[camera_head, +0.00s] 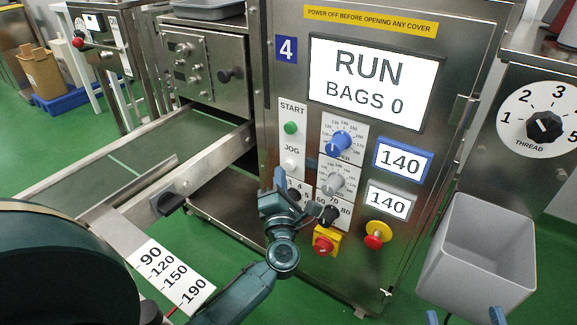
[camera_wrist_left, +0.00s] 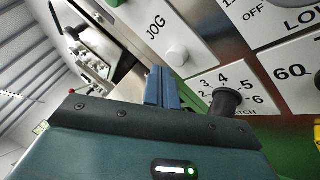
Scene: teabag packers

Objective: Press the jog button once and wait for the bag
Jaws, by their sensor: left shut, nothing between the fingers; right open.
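The white round JOG button (camera_head: 290,166) is on the panel of the steel machine, below the green START button (camera_head: 290,128). The JOG button also shows in the left wrist view (camera_wrist_left: 177,56). My left gripper (camera_head: 279,178) is shut and empty, its blue fingertips just below the JOG button. In the left wrist view the fingertips (camera_wrist_left: 161,75) are close to the button; a gap seems to show, but contact is hard to judge. The display (camera_head: 372,82) reads RUN, BAGS 0. My right gripper (camera_head: 464,316) shows only its fingertips, apart and empty, at the bottom right.
A belt (camera_head: 150,152) at the left shows no bag. Blue, grey and black knobs, a red-yellow switch (camera_head: 326,241) and a red stop button (camera_head: 377,236) are near my left wrist. A grey bin (camera_head: 484,255) stands at the right. A thread dial (camera_head: 543,122) is above it.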

